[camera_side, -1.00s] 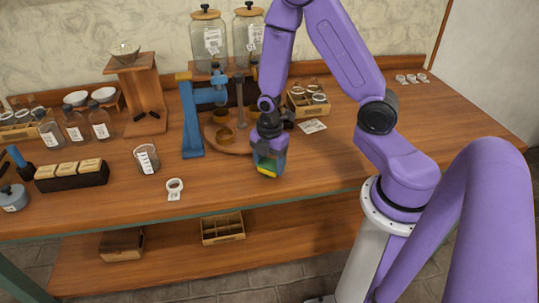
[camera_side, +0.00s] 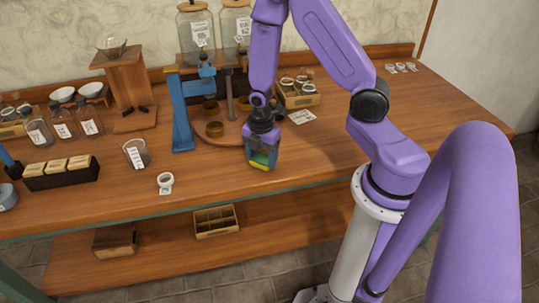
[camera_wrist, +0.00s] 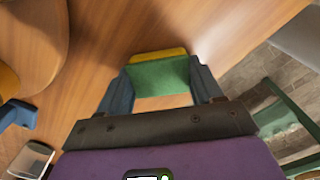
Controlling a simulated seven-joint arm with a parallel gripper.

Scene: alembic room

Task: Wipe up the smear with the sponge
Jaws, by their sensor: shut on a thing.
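The sponge, green with a yellow layer, is between the fingers of my gripper (camera_side: 262,155) near the front edge of the wooden bench (camera_side: 330,160). In the wrist view the sponge (camera_wrist: 158,74) spans the gap between both blue-grey fingers, and the gripper is shut on it. Its yellow layer is at the far side in that view and at the bottom in the side view. I cannot tell whether the sponge touches the bench top. I cannot make out the smear in either view.
A white-labelled ring (camera_side: 165,182) and a labelled glass (camera_side: 136,153) stand left of my gripper. A blue stand (camera_side: 181,115) and a round wooden base (camera_side: 222,136) are behind it. A label card (camera_side: 302,116) lies behind right.

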